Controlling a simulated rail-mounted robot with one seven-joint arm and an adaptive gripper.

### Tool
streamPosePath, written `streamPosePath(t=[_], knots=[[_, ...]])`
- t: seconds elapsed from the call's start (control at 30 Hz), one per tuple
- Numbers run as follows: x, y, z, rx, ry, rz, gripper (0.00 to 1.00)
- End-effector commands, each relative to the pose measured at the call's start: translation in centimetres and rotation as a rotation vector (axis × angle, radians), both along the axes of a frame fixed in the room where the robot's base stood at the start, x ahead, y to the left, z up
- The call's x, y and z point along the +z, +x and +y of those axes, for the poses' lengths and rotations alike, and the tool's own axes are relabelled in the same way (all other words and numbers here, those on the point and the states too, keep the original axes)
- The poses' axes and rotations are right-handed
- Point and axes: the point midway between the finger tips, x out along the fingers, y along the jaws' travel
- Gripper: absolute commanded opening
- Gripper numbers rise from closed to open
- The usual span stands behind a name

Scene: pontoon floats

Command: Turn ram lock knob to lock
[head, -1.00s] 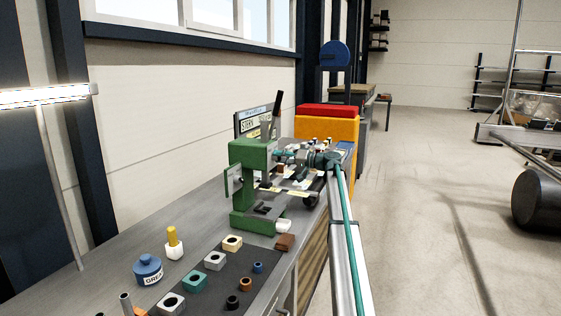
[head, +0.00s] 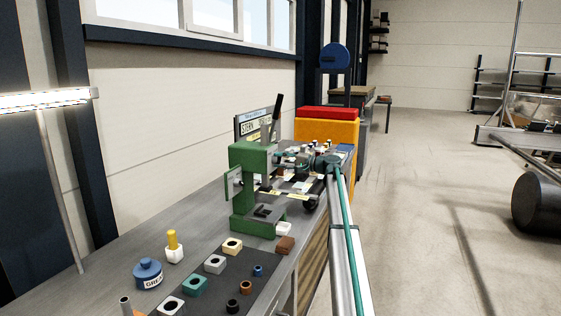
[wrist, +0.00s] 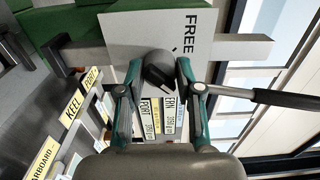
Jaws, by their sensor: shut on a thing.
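The ram lock knob (wrist: 160,70) is a dark, round knob with a raised grip bar, on a white plate (wrist: 190,32) marked "FREE". The plate is on the green press (head: 250,196), which stands on the bench. My gripper (wrist: 158,68) has its two teal fingers on either side of the knob, shut on it. In the head view my gripper (head: 284,160) reaches the far side of the press head from the right. The knob is hidden there.
A dark lever (wrist: 285,99) extends to the right of my fingers; it also rises above the press in the head view (head: 277,110). Labels including "KEEL" (wrist: 73,109) lie below. A dark mat with several blocks (head: 215,264) lies in front of the press.

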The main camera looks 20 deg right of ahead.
Motion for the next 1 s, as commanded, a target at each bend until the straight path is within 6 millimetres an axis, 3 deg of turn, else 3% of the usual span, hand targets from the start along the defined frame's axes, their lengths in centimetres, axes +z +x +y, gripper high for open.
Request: streamPosePath(t=[0.43, 0.47, 0.6, 1.0], knots=[[-0.01, 0.00, -0.04, -0.001, 0.009, 0.008, 0.01], [-0.01, -0.01, -0.04, -0.001, 0.009, 0.008, 0.39], [-0.01, 0.00, -0.03, 0.000, 0.008, 0.008, 0.61], [-0.01, -0.35, -0.34, -0.001, 0.007, 0.007, 0.61]])
